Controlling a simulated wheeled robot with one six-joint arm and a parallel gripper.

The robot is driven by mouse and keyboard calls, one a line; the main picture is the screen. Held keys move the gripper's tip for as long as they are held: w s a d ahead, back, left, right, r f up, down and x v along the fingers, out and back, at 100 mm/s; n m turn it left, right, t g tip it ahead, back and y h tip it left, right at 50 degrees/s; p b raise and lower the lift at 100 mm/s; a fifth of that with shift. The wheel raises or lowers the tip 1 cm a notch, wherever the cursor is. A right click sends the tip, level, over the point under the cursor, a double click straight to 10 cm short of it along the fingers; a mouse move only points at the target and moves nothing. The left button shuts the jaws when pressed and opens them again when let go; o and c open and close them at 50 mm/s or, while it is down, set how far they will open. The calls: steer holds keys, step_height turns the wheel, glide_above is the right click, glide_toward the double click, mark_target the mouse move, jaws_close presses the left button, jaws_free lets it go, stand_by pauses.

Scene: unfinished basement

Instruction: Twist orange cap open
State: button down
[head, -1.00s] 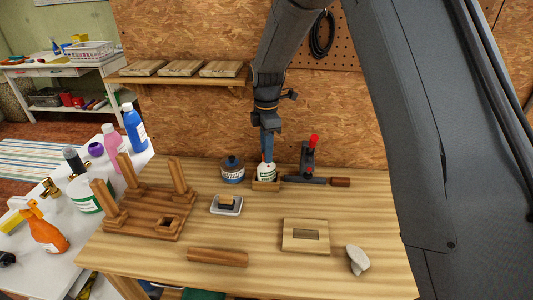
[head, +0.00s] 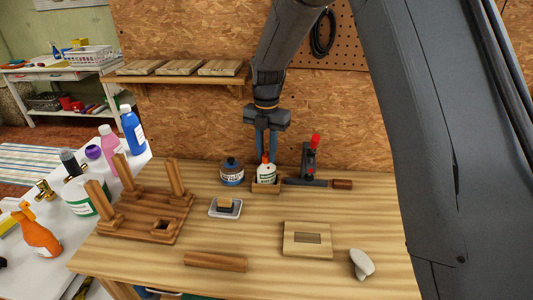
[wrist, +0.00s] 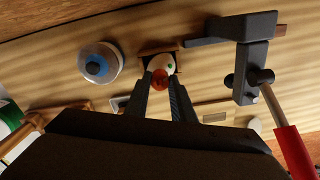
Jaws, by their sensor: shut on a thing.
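A small white bottle with a green label (head: 266,175) stands upright in a wooden holder (head: 266,187) at the back of the workbench. Its orange cap (head: 265,158) is on top; in the wrist view the orange cap (wrist: 160,79) sits between the fingertips. My gripper (head: 266,157) points straight down over the bottle and is shut on the cap. In the wrist view my gripper (wrist: 161,83) has a finger on each side of it. The fingers hide part of the bottle.
A dark blue-lidded jar (head: 232,172) stands left of the holder. A clamp with a red handle (head: 310,162) stands close on the right. A tray with a brush (head: 225,208), a wooden block with a slot (head: 308,239) and an upturned stool (head: 150,212) lie nearer.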

steer(key=shift+n, duration=0.5)
steer(key=c, duration=1.5)
jaws_free()
